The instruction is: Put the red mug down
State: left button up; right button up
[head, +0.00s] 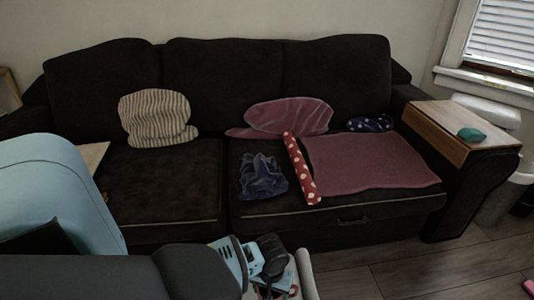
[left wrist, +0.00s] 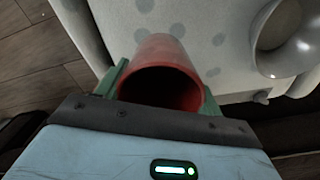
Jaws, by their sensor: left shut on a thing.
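The red mug (left wrist: 168,52) is in the left wrist view, its open mouth facing the camera. My left gripper (left wrist: 163,82) is shut on it, with a green finger on each side of its wall. Beyond the mug is a white surface (left wrist: 112,18) with grey dots; I cannot tell whether the mug touches it. In the head view my left gripper (head: 270,265) is at the bottom middle, over a pale object, and the mug is mostly hidden there. My right gripper is not in view.
A pale grey round bowl or cup (left wrist: 277,38) stands on the white surface at the upper right. Beyond is a dark sofa (head: 160,190) with a striped pillow (head: 158,118), a red dotted roll (head: 302,170) and dark blue cloth (head: 262,178). Wooden floor (head: 430,270) is open at the right.

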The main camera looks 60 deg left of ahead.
pick_arm(q)
jog(key=shift+f, duration=0.25)
jog(key=shift+f, duration=0.25)
notch_tip(320, 180, down, 5)
jog(key=shift+r+b, duration=0.15)
jog(key=shift+b, duration=1.05)
jog(key=shift+r, duration=0.1)
jog(key=o, duration=1.2)
